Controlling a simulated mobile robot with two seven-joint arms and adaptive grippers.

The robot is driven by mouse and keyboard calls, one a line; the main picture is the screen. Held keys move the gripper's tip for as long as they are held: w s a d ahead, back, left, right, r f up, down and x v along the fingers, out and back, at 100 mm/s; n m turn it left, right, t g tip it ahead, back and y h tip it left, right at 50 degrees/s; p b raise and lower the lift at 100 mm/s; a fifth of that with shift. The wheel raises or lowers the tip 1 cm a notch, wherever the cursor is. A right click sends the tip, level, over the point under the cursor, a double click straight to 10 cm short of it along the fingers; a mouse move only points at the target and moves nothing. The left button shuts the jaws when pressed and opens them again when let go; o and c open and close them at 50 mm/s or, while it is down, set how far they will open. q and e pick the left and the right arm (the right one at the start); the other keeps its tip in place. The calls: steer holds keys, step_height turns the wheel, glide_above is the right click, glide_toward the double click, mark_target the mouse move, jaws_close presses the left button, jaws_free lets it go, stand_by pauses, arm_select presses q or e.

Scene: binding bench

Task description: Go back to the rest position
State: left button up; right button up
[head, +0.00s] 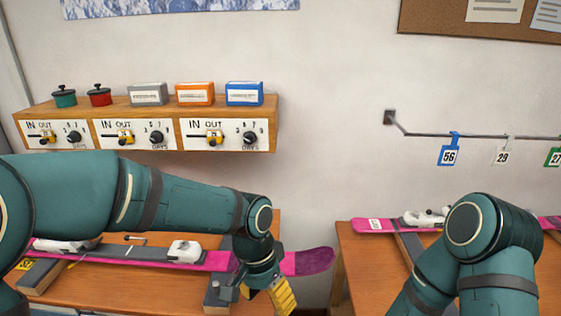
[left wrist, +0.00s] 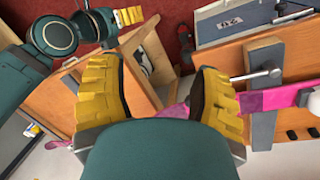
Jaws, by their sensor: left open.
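My left gripper (head: 282,296) hangs from the left arm at the front right of the left bench, fingers pointing down. It is just in front of the magenta ski (head: 310,262). In the left wrist view the two yellow ribbed fingers of this gripper (left wrist: 158,92) stand wide apart with nothing held between them. My right arm comes in at the right of the head view, and its gripper is out of that picture. A yellow finger of my right gripper (left wrist: 128,16) shows at the top left of the left wrist view; its opening cannot be told.
The left bench (head: 150,290) carries the ski in supports. The right bench (head: 365,250) holds another ski (head: 375,225). A wall shelf (head: 195,105) with dials, several boxes and two pots is above the left arm. A rail (head: 440,134) with number tags hangs right.

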arm_select(q)
step_height(320, 180, down, 15)
steer(key=a+n+h, duration=0.2)
steer(key=n, duration=0.1)
steer(key=s+a+f+n+t+b, duration=0.1)
steer(key=s+a+f+n, duration=0.1)
steer(key=f, duration=0.5)
steer(key=s+a+f+n+t+b, duration=0.1)
steer(key=s+a+f+n+t, duration=0.1)
steer(key=f, duration=0.5)
steer(key=shift+s+a+f+n, duration=0.2)
steer(key=shift+s+a+n, duration=0.65)
steer(key=shift+s+n, duration=0.3)
arm_select(e)
steer(key=shift+s+f, duration=0.2)
steer(key=shift+f, duration=0.85)
